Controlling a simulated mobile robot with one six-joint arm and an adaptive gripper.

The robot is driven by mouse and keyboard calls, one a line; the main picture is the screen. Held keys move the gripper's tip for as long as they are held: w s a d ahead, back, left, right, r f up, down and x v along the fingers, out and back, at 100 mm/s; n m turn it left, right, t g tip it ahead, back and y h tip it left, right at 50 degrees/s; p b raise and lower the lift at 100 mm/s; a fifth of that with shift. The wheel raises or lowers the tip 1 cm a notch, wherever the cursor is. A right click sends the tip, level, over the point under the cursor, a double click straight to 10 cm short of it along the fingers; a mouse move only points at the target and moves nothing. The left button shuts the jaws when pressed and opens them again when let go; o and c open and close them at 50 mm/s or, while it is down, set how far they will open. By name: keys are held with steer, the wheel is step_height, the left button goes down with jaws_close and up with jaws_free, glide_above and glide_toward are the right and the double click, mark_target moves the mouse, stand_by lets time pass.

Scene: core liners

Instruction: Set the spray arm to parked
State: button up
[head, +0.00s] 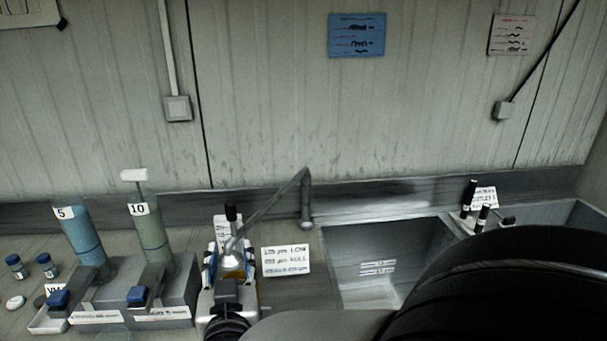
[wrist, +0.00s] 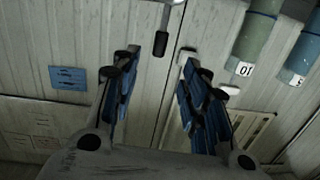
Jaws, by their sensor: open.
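The spray arm (head: 270,205) is a thin grey bar on an upright post (head: 306,205) at the back of the counter, left of the sink. It reaches down and left to a pale cone-shaped head (head: 231,258). My gripper (head: 231,246) is low at centre left, its two blue-padded fingers apart. In the head view the cone shows between the fingers; I cannot tell the depth between them.
Two tall cylinders, blue (head: 82,232) and green (head: 151,232), stand in holders at left. A white sign (head: 286,261) stands right of my gripper. A sink (head: 400,240) lies to the right, with black-topped handles (head: 467,198) beyond. My dark arm covers the lower right.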

mark_target(230, 213)
steer(key=shift+t+h, duration=0.3)
steer(key=shift+t, duration=0.2)
steer(key=x, duration=0.5)
steer(key=b+x, duration=0.1)
steer(key=x, duration=0.5)
steer(key=a+x, duration=0.1)
steer(key=x, duration=0.4)
steer(key=shift+w+r+b, duration=0.1)
steer(key=shift+w+b, duration=0.15)
steer(key=shift+b, duration=0.05)
steer(key=shift+c, duration=0.2)
jaws_close()
